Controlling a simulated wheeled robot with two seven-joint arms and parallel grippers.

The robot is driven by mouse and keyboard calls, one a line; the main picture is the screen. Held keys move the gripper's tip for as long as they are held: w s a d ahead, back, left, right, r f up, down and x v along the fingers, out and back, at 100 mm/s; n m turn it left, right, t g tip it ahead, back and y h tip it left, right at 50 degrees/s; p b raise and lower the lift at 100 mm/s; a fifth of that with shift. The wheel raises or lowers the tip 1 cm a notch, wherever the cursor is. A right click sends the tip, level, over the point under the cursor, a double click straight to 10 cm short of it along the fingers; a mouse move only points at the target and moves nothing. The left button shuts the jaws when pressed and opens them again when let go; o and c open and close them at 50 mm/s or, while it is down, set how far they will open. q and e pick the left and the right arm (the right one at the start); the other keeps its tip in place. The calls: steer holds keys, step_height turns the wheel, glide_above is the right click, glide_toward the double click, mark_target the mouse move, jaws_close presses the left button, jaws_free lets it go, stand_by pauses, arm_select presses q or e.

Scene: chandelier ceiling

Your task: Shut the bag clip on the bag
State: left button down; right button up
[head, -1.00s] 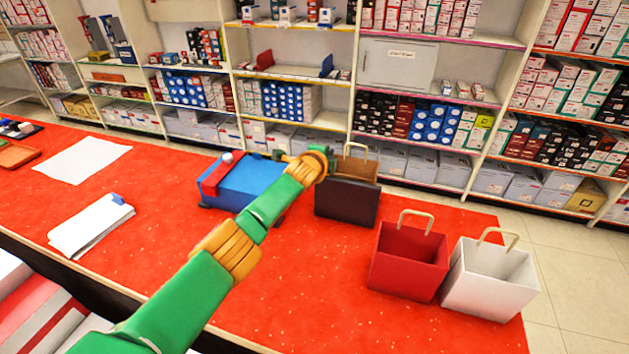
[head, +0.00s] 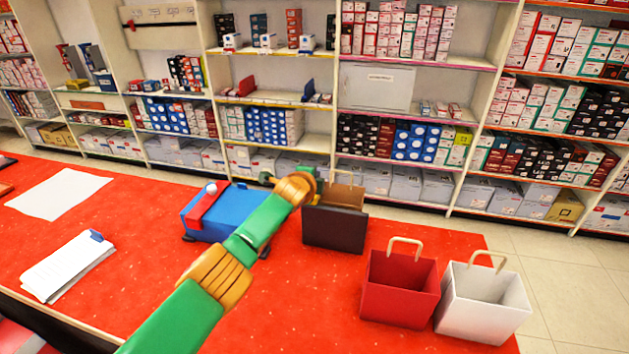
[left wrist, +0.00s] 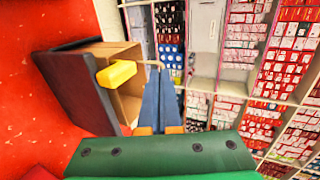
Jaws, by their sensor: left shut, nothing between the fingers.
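The brown paper bag (head: 347,196) stands upright on the red counter with its handle up. A dark panel (head: 335,230) covers its near side. In the left wrist view the bag (left wrist: 127,98) has an open top. A yellow clip (left wrist: 118,74) sits at the rim near the dark panel; whether its jaws are closed is unclear. My left gripper (left wrist: 165,82) has its blue fingers together and empty, beside the bag and apart from the clip. My right gripper is not in view.
A blue case with a red strap (head: 222,207) stands left of the bag. A red bag (head: 400,288) and a white bag (head: 484,302) stand to the right. Papers (head: 68,265) lie at left. Stocked shelves (head: 425,105) line the back. The counter's front middle is clear.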

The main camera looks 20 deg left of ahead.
arm_select(q)
steer(key=p+v, duration=0.4)
steer(key=v, duration=0.3)
stand_by(0.4)
steer(key=shift+s, duration=0.1)
